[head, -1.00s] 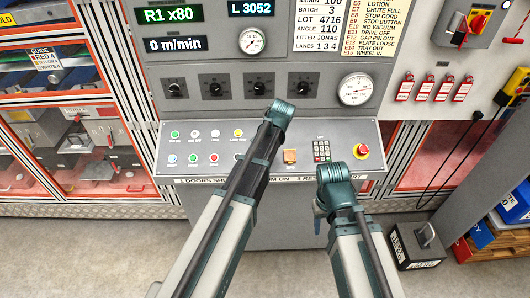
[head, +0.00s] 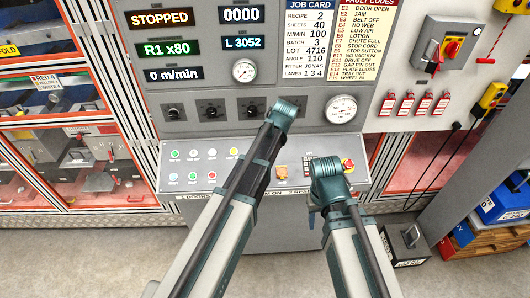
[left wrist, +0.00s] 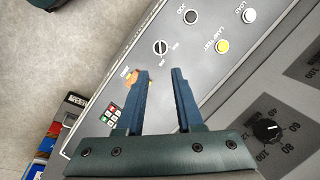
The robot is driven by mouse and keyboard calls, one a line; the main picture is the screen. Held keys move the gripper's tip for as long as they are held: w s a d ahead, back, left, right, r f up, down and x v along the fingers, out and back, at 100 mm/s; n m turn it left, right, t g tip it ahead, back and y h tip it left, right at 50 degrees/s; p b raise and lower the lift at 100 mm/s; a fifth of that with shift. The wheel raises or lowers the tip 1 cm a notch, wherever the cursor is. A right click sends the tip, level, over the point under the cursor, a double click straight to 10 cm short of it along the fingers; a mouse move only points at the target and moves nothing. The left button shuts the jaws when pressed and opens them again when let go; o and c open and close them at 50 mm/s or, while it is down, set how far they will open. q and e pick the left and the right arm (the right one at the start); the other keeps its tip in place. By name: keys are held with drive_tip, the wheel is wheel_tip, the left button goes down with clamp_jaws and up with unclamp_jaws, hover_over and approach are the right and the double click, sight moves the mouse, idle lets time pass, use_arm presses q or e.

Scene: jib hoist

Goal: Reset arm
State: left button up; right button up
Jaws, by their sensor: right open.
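My left arm reaches up the middle of the head view, its wrist (head: 284,112) in front of the machine's panel; its gripper is hidden there. In the left wrist view my left gripper (left wrist: 160,74) has its two dark blue fingers apart with nothing between them, over the sloping control panel (left wrist: 190,75). My right arm comes in lower right. My right gripper (head: 314,214) is mostly hidden beneath its wrist, in front of the panel's lower edge, and is open. I cannot see anything held in it.
The sloping panel carries several buttons, an orange part (head: 281,172), a partly covered keypad (head: 308,157) and a red stop button (head: 348,165). Gauges and dials are above. The display (head: 159,17) reads STOPPED. A grey box (head: 404,244) stands on the floor at right.

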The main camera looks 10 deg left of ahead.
use_arm(q)
drive_tip(key=shift+f, duration=0.1)
drive_tip(key=s+d+f+b, duration=0.4)
drive_tip(key=s+f+b, duration=0.3)
drive_tip(key=s, duration=0.4)
drive_tip(key=s+d+f+n+g+h+b, duration=0.1)
drive_tip(key=s+d+f+b, duration=0.3)
drive_tip(key=s+f+b, duration=0.3)
drive_tip(key=s, duration=0.4)
drive_tip(key=shift+d+f+n+g+h, duration=0.3)
drive_tip(key=shift+d+f, duration=0.1)
drive_tip(key=shift+s, duration=0.1)
drive_tip(key=shift+a, duration=0.15)
